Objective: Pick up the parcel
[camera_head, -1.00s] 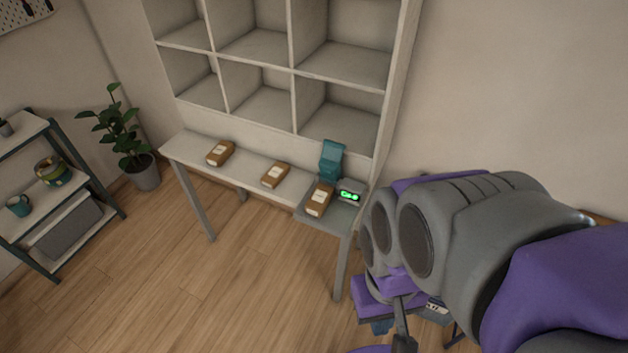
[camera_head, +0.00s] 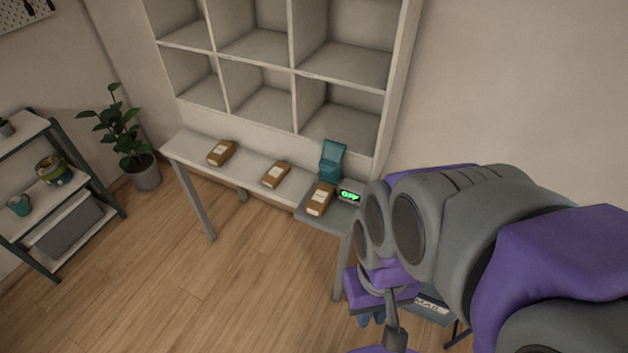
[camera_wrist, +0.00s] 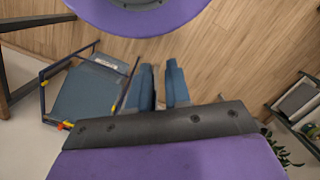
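Three brown parcels with white labels lie on a narrow white table. One parcel (camera_head: 221,153) is at the left end, one parcel (camera_head: 275,175) is in the middle, and one parcel (camera_head: 320,199) rests on the grey scale (camera_head: 322,221) at the right end. The scale's display (camera_head: 349,196) reads OFF in green. My gripper (camera_head: 371,319) is in front of the table's right end, apart from every parcel. In the wrist view its two blue fingers (camera_wrist: 162,88) point at the floor with a narrow, empty gap between them. No parcel shows in the wrist view.
White cubbies (camera_head: 262,105) rise behind the table. The floor (camera_head: 200,290) in front is clear.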

